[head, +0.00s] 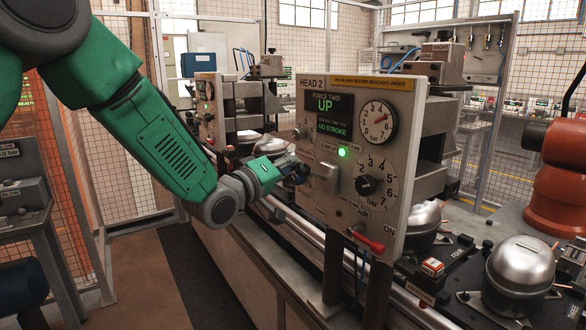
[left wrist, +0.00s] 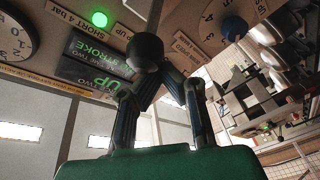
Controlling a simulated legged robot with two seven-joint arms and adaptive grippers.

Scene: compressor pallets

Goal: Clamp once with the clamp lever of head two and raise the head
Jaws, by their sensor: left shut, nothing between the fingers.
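The head two panel (head: 312,95) stands right of centre in the head view. Its display (head: 332,105) reads "FORCE TWO UP" and "NO STROKE". A green lamp (head: 343,152) glows on the panel and also shows in the left wrist view (left wrist: 99,19). My left gripper (head: 294,170) is at the panel's left side, shut and empty. In the left wrist view a black ball knob (left wrist: 145,47) on a stalk, apparently the clamp lever, is right by the shut fingertips (left wrist: 162,78); whether they touch is unclear. My right gripper is out of view.
A gauge (head: 377,122), a black dial knob (head: 366,185) and a red air lever (head: 367,243) are on the panel. A silver compressor (head: 519,270) sits at the lower right. A similar panel (head: 209,110) stands behind. An orange robot arm (head: 560,175) is at the right.

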